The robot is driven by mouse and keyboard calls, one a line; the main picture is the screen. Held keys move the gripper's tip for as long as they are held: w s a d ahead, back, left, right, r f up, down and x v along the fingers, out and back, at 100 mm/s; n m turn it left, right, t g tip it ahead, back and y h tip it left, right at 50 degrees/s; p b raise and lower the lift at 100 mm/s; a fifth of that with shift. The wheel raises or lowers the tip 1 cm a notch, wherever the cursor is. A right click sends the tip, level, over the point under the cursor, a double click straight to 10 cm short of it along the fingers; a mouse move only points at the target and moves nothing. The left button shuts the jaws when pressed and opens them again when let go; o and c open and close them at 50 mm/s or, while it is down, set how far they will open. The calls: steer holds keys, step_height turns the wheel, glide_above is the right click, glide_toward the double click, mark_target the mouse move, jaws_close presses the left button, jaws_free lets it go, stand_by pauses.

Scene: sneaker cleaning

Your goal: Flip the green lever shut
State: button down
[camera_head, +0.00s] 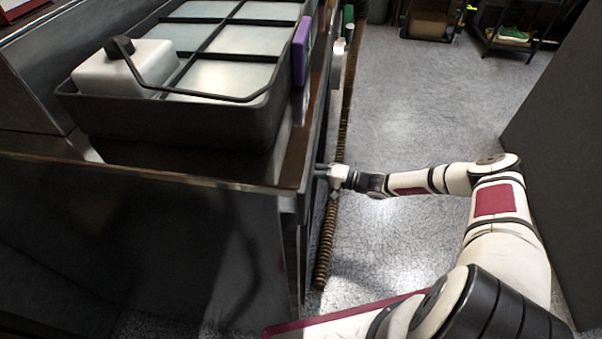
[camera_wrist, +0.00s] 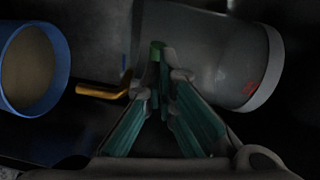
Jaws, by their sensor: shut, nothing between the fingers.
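My gripper (camera_wrist: 163,78) is shut and empty, its fingers pointing forward in the wrist view. A small green piece (camera_wrist: 157,47), which looks like the green lever, shows just beyond the fingertips, against a grey cylinder (camera_wrist: 205,50). The fingertips partly hide it, and I cannot tell whether they touch it or how the lever is turned. In the head view my gripper (camera_head: 322,172) is at the side of the dark counter, and the lever is hidden there.
A yellow bent handle (camera_wrist: 104,92) and a blue-rimmed pipe end (camera_wrist: 32,68) lie left of the fingers. In the head view, a ribbed hose (camera_head: 326,245) runs below my gripper. A black tray (camera_head: 190,125) stands on the counter. Open floor (camera_head: 410,100) lies to the right.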

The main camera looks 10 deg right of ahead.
steer(key=s+p, duration=0.3)
steer(key=s, duration=0.7)
steer(key=shift+s+d+r+p, duration=0.15)
steer(key=shift+d+r+p, duration=0.05)
steer(key=shift+r+p, duration=0.2)
